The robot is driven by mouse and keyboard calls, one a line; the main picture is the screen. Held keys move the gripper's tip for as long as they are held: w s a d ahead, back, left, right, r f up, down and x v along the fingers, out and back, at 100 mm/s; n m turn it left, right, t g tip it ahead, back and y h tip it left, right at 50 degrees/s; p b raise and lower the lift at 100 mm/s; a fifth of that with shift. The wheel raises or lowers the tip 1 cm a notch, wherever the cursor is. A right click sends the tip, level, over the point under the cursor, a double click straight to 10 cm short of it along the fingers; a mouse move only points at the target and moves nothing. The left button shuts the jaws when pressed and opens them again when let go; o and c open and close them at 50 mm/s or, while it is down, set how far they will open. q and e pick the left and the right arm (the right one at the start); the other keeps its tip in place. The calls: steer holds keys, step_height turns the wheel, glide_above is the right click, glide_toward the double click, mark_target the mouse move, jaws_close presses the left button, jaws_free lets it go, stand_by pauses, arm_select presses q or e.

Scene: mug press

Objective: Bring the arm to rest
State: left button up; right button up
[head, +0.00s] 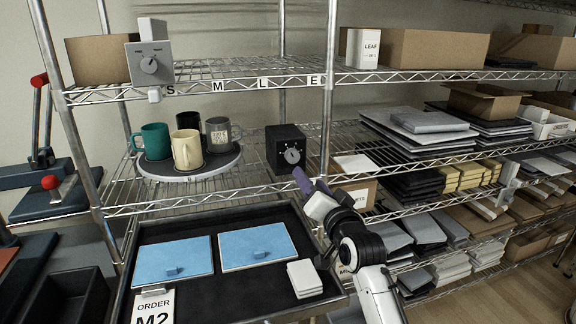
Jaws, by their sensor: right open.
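My right gripper (313,186) has purple fingers and points up and away at the end of my white and black arm. Its jaws are open and I see nothing held in them. It is in front of the middle wire shelf, just below and right of the black box with a dial (287,150), and above the right back part of the dark tray (210,216). I cannot tell whether it touches anything. My left gripper is not in view.
A teal mug (151,139), a cream mug (187,149) and other mugs stand on a round turntable (160,178). The tray holds two blue panels (173,254), (255,240), white squares (304,277) and an order card (153,308). A wire rack post (329,95) stands near my gripper.

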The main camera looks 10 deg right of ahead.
steer(key=s+d+f+n+g+b, duration=0.1)
steer(key=s+d+f+n, duration=0.1)
steer(key=s+d+f, duration=0.5)
steer(key=s+d+f+n+g+h+b, duration=0.15)
steer(key=s+f, duration=0.35)
steer(key=f, duration=0.6)
steer(key=s+d+f+n+g, duration=0.1)
steer(key=s+d+f+n, duration=0.15)
steer(key=s+f, duration=0.5)
steer(key=s+a+f+n+g+p, duration=0.1)
steer(key=s+a+f+g, duration=0.1)
steer(key=s+a+f, duration=0.2)
steer(key=s+a+f+g+y+p, duration=0.1)
steer(key=s+a+f, duration=0.3)
steer(key=s, duration=0.6)
steer(key=s+a+f+n+g+y, duration=0.1)
steer(key=s+a+f+g, duration=0.2)
steer(key=s, duration=0.5)
steer(key=shift+a+f+n+p, duration=0.3)
steer(key=shift+a+f+p, duration=0.1)
steer(key=shift+a+f, duration=0.45)
